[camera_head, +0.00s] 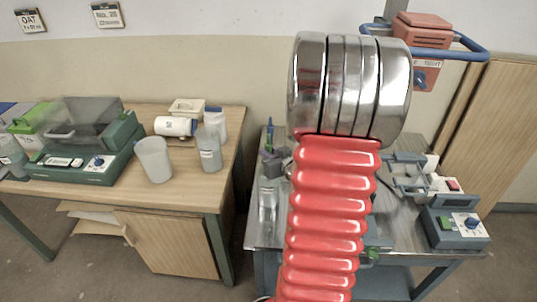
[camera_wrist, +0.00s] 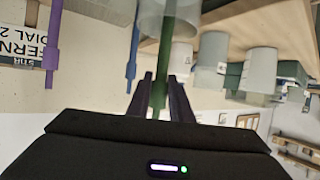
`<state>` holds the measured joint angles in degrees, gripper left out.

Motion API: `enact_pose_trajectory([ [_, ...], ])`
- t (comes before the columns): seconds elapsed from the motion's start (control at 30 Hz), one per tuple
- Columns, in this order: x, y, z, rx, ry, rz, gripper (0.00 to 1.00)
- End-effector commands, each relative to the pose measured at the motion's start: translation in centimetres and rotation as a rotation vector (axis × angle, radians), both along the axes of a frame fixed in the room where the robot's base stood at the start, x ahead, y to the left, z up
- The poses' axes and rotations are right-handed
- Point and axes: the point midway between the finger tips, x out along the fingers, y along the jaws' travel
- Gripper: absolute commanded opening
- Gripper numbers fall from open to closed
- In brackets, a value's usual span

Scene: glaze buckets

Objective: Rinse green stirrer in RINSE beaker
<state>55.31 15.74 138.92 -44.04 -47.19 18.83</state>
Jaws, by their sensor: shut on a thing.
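My gripper (camera_wrist: 160,82) is shut on the green stirrer (camera_wrist: 162,92) in the wrist view. The stirrer runs from between the fingers to the top edge of that view. A clear beaker (camera_wrist: 150,18) is at the top there, overlapping the stirrer's far part. I cannot tell whether the stirrer is inside it or only in line with it, nor whether it is the RINSE beaker. A blue stirrer (camera_wrist: 131,65) and a purple stirrer (camera_wrist: 53,45) are to the left, apart from my fingers. In the head view my red arm hides much of the cart; my gripper is not clearly seen.
In the head view a metal cart (camera_head: 262,232) carries a clear beaker (camera_head: 268,200) and a device with a dial (camera_head: 455,225). A gap separates table and cart.

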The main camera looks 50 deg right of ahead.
Motion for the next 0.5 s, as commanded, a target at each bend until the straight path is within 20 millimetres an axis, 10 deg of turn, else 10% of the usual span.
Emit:
enact_pose_trajectory([
  [0.5,0.0,0.0,-2.5,0.0,0.0,0.0,0.0],
])
